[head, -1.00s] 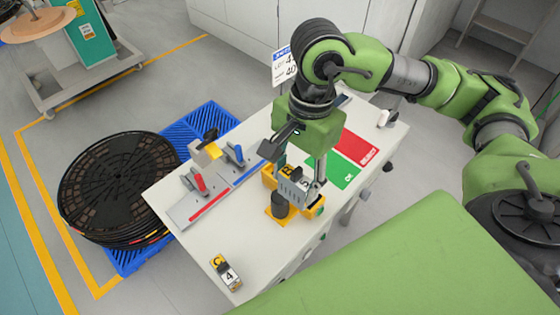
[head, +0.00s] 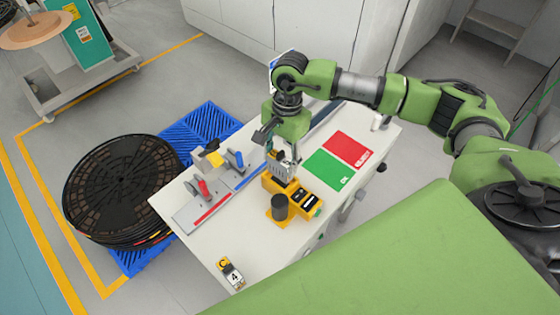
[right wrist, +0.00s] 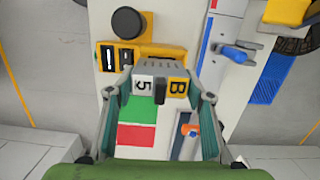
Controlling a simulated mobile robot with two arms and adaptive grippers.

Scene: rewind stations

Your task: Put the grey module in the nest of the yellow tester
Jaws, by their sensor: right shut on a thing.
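The grey module (right wrist: 160,68) has ribs and labels with a black 5 on white and a B on yellow. My right gripper (right wrist: 161,86) is shut on it, one finger at each side. In the head view the gripper (head: 279,157) holds the module (head: 281,172) over the far left end of the yellow tester (head: 272,184). The tester has a black round knob and dark slots; it also shows in the right wrist view (right wrist: 178,50). The module partly hides it, and I cannot tell whether they touch. My left gripper is out of view.
A second small module (head: 231,273) marked 4 lies at the table's near corner. A red-handled clamp (head: 204,189) and a blue-handled clamp (head: 236,159) stand left of the tester. A green OK field (head: 328,169) and red REJECT field (head: 346,149) are bare.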

